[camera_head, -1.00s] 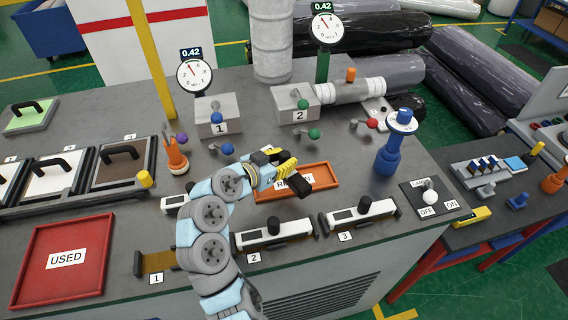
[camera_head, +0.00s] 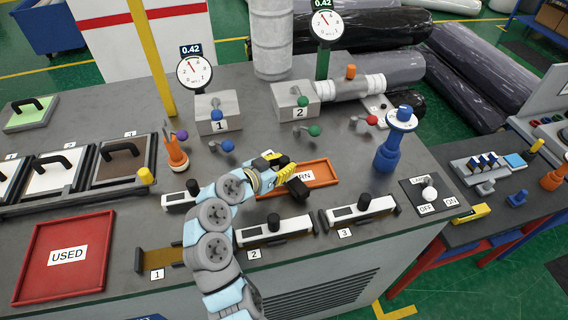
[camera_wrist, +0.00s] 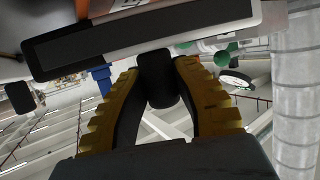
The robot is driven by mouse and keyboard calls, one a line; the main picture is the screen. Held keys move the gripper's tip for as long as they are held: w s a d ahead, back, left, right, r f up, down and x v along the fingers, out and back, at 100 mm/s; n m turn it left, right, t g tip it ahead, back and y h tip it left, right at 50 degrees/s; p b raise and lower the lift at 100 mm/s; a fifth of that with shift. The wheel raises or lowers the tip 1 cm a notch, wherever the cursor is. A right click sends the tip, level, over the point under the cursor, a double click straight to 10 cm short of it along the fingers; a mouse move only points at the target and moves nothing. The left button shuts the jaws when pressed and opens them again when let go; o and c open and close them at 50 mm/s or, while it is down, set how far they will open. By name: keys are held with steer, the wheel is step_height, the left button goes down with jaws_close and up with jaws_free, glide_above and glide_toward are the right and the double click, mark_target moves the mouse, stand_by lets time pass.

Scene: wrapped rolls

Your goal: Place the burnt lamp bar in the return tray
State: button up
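My gripper (camera_head: 285,173) is raised over the near-left part of the orange return tray (camera_head: 328,172) and hides much of it and its label. In the wrist view, which looks upside down, the yellow ridged fingers (camera_wrist: 158,78) close on both sides of a black knob. The knob is on a lamp bar (camera_wrist: 145,36) with a long dark face and a pale edge, which I take as the burnt one. In the head view this bar is mostly hidden by the gripper. Slot 1 (camera_head: 158,260) is empty. Slots 2 (camera_head: 272,231) and 3 (camera_head: 360,209) hold bars.
Another bar (camera_head: 178,201) lies partly behind my arm. A red USED tray (camera_head: 35,290) is at the left. A blue post (camera_head: 388,153), an orange post (camera_head: 176,155) and valve boxes (camera_head: 217,115) stand around the return tray. A lamp switch (camera_head: 429,193) is at the right.

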steer(key=o, duration=0.3)
steer(key=shift+r+p, duration=0.15)
steer(key=shift+p, duration=0.7)
steer(key=shift+s+a, duration=0.15)
steer(key=b+v, duration=0.5)
steer(key=v, duration=1.2)
steer(key=shift+a+b, duration=0.1)
steer(key=shift+b, duration=0.2)
